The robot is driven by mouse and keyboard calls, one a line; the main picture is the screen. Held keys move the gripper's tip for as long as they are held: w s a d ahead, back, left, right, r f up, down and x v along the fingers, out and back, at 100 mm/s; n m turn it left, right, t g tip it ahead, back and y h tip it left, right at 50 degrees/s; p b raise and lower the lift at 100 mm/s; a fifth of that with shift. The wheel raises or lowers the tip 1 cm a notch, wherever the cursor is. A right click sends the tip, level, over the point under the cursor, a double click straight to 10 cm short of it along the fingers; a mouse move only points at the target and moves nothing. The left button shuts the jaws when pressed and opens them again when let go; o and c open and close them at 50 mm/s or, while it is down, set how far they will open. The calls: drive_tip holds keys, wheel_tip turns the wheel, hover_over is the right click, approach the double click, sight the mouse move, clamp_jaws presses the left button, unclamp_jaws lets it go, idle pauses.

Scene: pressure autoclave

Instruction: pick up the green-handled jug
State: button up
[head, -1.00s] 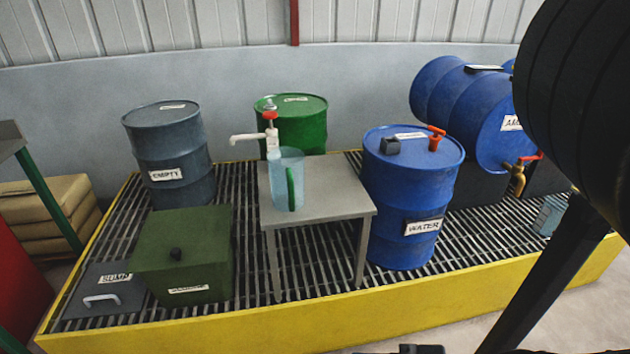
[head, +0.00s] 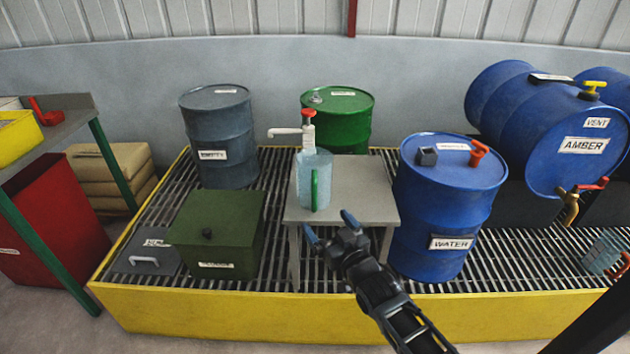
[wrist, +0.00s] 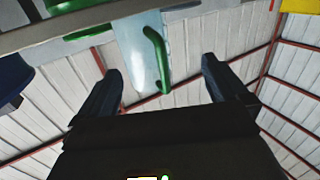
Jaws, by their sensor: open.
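The green-handled jug (head: 314,181) is a clear bluish jug standing upright on a small grey table (head: 365,185). Its green handle faces me. In the wrist view the jug's handle (wrist: 157,58) shows beyond and between the fingers, near the top. My gripper (head: 331,226) is open and empty, in front of the table and a little below and right of the jug. The fingers also show in the wrist view (wrist: 162,85), apart from the handle. A white pump with a red top (head: 307,130) stands behind the jug, its spout pointing left.
A blue WATER drum (head: 447,215) stands close right of the table. A green box (head: 217,233) is at left, with grey and green drums behind. The AMBER drum (head: 545,125) lies at right; another jug (head: 603,253) with a red handle is below its tap.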

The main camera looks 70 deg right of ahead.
drive_tip(key=m+h, duration=0.1)
approach(321, 191)
drive_tip(key=x, duration=0.3)
drive_tip(key=shift+g, duration=0.3)
drive_tip(key=p+x, duration=0.2)
drive_tip(key=x, duration=0.5)
drive_tip(key=shift+a+r, duration=0.1)
drive_tip(key=shift+r, duration=0.1)
drive_tip(key=shift+w+d+f+p, duration=0.15)
drive_tip(key=shift+w+d+p, duration=0.1)
drive_tip(key=shift+p, duration=0.05)
drive_tip(key=shift+c, duration=0.5)
drive_tip(key=c, duration=0.6)
drive_tip(key=shift+c, duration=0.2)
